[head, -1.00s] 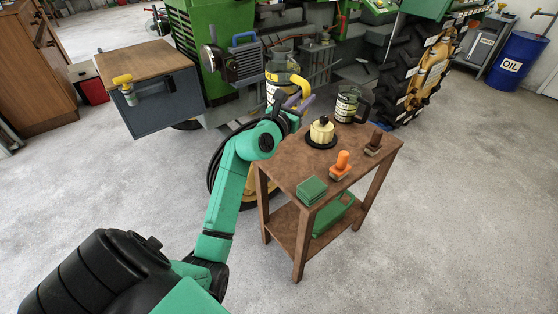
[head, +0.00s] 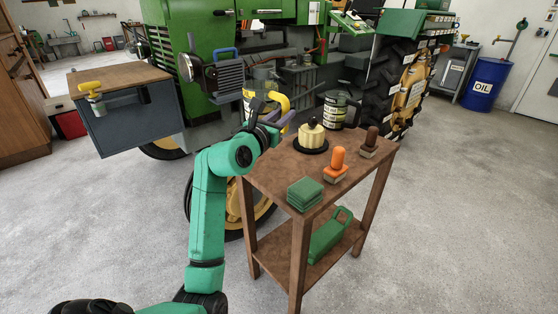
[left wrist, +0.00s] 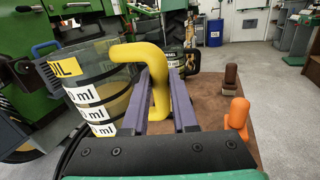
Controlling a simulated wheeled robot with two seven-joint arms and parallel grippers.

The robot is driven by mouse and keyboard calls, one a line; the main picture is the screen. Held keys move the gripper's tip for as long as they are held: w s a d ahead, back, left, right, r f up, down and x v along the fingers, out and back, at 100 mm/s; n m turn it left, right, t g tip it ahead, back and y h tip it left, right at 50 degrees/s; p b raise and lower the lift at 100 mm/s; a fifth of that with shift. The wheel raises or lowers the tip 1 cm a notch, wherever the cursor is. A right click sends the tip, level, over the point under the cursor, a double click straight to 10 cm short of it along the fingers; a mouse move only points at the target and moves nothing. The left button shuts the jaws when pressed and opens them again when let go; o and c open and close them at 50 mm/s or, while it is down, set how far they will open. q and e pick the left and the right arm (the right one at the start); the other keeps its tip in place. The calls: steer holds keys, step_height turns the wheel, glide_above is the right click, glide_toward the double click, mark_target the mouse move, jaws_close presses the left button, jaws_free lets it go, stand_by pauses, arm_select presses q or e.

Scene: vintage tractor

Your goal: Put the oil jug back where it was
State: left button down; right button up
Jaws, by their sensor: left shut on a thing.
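The oil jug (head: 262,78) is a clear container with a yellow handle, white scale bands and a yellow label. In the left wrist view the jug (left wrist: 98,88) stands upright at the left. My left gripper (head: 283,119) is shut on its yellow handle; the purple fingers (left wrist: 163,88) lie around the handle's lower part. The jug is at the back left of the brown table (head: 268,172). Its base is hidden, so I cannot tell whether it touches the table. My right gripper is not in view.
On the table are a second dark-handled jug (head: 336,110), a cream round pot (head: 311,136), an orange-handled stamp-like tool (head: 337,162), a brown one (head: 370,142) and green cloths (head: 305,193). A green tractor (head: 205,45) stands close behind. Floor at the right is clear.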

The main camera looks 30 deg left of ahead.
arm_select(q)
step_height(320, 180, down, 11)
steer(key=b, duration=0.3)
steer(key=shift+r, duration=0.15)
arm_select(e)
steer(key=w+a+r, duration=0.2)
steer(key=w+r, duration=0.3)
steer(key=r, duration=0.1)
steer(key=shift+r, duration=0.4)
arm_select(q)
steer(key=c, duration=0.7)
jaws_free()
steer(key=shift+f, duration=0.2)
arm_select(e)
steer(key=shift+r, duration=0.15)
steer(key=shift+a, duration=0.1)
